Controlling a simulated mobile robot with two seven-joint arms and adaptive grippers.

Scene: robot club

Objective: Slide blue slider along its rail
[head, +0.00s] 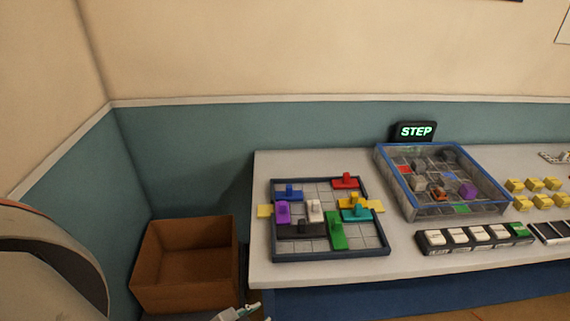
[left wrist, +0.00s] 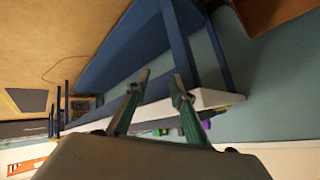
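The blue slider (head: 289,193) sits in the upper left of a dark-framed puzzle board (head: 330,256) on the white table. It is a flat blue block with a raised knob. A purple slider (head: 283,212) is just below it, and a white one (head: 316,210) is to its lower right. My left gripper (left wrist: 160,85) is open and empty in the left wrist view, its two fingers apart. Part of it (head: 240,312) shows at the bottom of the head view, below and left of the board, away from the blue slider. My right gripper is not in view.
Red, yellow, teal, green and dark sliders share the board. A clear-walled, blue-rimmed box (head: 460,210) and a row of white-topped blocks (head: 480,236) stand to its right. A brown open box (head: 190,262) is left of the table (head: 262,240), whose left front corner is bare.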

